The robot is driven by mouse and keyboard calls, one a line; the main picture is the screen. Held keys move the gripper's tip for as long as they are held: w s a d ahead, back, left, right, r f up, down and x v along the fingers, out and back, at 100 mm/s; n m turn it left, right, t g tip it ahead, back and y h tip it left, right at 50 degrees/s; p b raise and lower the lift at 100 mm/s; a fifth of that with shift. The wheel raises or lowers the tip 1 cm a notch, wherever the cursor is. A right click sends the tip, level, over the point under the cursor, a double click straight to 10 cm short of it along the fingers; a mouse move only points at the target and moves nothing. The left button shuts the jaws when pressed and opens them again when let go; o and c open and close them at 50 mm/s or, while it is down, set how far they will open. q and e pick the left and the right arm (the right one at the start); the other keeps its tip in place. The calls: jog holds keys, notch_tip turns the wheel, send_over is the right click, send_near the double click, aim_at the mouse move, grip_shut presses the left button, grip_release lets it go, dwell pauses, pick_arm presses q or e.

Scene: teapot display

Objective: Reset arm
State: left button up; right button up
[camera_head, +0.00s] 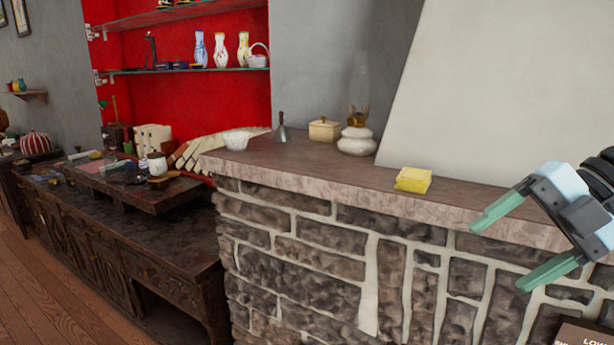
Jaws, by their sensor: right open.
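My right gripper (522,245) is at the right side of the head view, in front of the stone ledge. Its two green fingers are spread apart, with nothing between them. My left gripper is not in view. A white teapot-like pot (156,164) stands on the dark wooden cabinet at the left, small in the picture.
The stone ledge (320,172) holds a yellow block (413,180), an oil lamp (357,140), a cream box (324,130), a bell (282,134) and a white bowl (236,140). Vases (220,50) stand on a glass shelf. A dark wooden cabinet (170,255) runs along the left.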

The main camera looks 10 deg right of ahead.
jog(key=w+d+f+m+t+y+p, duration=0.15)
jog(key=f+m+t, duration=0.3)
jog(key=f, duration=0.45)
jog(key=w+d+f+m+t+y+p, duration=0.1)
jog(key=d+f+m+t+y, duration=0.3)
jog(key=f, duration=0.4)
jog(key=s+a+f+m+t+h, duration=0.1)
jog(key=s+f+m+t+h, duration=0.4)
jog(key=f+m+h, duration=0.7)
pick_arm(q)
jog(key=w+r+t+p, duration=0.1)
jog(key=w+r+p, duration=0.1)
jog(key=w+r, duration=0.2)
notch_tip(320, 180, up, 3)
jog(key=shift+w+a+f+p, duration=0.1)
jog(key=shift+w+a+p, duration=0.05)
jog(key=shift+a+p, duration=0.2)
pick_arm(e)
jog(key=s+a+f+m+g, duration=0.3)
jog(key=s+a+f+g, duration=0.1)
jog(key=s+a+f, duration=0.4)
jog(key=s+a+f+m+g, duration=0.3)
jog(key=s+a+f, duration=0.5)
jog(key=s+f, duration=0.4)
jog(key=shift+s+a+g, duration=0.3)
jog(key=shift+s+g, duration=0.05)
jog(key=shift+s, duration=0.15)
